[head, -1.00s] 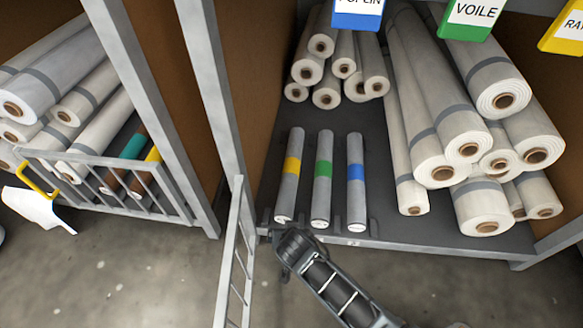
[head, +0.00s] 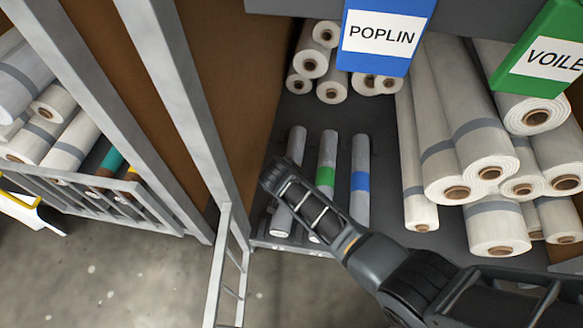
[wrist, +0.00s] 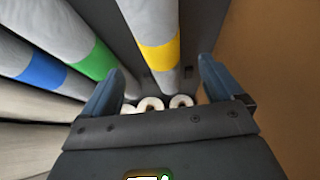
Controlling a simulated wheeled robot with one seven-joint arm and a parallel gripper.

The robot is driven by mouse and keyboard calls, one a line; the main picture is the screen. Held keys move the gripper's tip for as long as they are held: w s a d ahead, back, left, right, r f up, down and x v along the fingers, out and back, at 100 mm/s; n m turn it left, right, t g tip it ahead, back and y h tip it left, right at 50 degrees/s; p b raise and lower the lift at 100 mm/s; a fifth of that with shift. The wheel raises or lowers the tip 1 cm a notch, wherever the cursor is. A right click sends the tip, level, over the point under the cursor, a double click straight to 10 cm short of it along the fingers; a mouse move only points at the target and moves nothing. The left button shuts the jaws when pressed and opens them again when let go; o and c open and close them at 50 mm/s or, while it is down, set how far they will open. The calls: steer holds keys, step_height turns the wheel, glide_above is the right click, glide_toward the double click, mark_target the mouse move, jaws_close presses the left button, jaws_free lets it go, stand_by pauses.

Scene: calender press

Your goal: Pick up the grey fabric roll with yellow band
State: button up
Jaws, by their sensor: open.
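The grey fabric roll with the yellow band (wrist: 152,25) shows in the wrist view, running up and away between my fingers. In the head view its top end (head: 297,143) and lower part show on the dark shelf, and my gripper hides its yellow band. My gripper (wrist: 160,85) is open, its two blue-grey fingers on either side of the roll's line, apart from it as far as I can tell. In the head view my gripper (head: 272,175) is over the roll's middle.
A roll with a green band (head: 326,176) and one with a blue band (head: 360,181) lie just to the right. Larger white rolls (head: 480,160) are stacked farther right. A brown partition (head: 235,90) and a metal ladder-like frame (head: 228,270) stand to the left.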

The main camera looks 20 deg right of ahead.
steer(key=b+x, duration=0.5)
steer(key=x, duration=0.2)
steer(key=shift+f, duration=0.2)
steer(key=shift+c, duration=0.4)
steer(key=c, duration=1.4)
